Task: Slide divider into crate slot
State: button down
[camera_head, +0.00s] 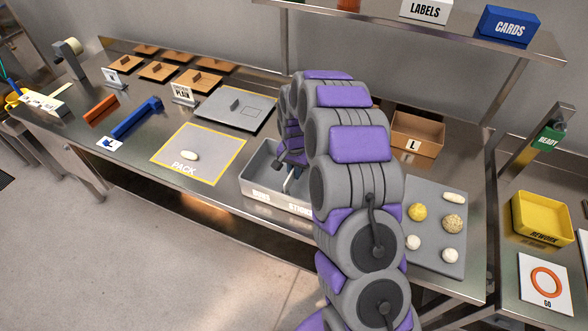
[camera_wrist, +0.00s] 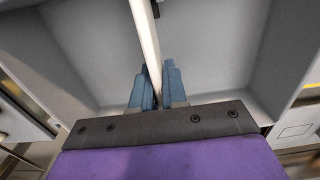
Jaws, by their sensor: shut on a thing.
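The grey crate (camera_head: 256,172) stands at the front middle of the table, with two labels on its front wall, one reading "BUNS". In the wrist view the crate's grey inner walls (camera_wrist: 220,45) surround my gripper. My gripper (camera_wrist: 157,92) is shut on the divider (camera_wrist: 146,38), a thin pale panel seen edge-on and slightly tilted in the picture. The divider is in the crate opening and runs away from the fingers toward the far wall. A small dark notch piece (camera_wrist: 155,8) shows beside its far end. In the head view my arm covers the crate's right part; whether the divider sits in a slot cannot be told.
A pack mat (camera_head: 205,165) with one white roll lies left of the crate. A grey lid (camera_head: 235,110) lies behind it. A tray of dough balls (camera_head: 436,240) is at right, and a brown box (camera_head: 415,135) marked L stands behind my arm.

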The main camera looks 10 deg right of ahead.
jog(key=shift+f, duration=1.3)
dwell(0.4)
jog(key=c, duration=1.1)
grip_release()
notch_tip(320, 180, up, 17)
jog(key=p, duration=0.2)
jog(key=shift+r+p, duration=0.15)
jog(key=shift+p, duration=0.2)
jog(key=shift+w, duration=0.1)
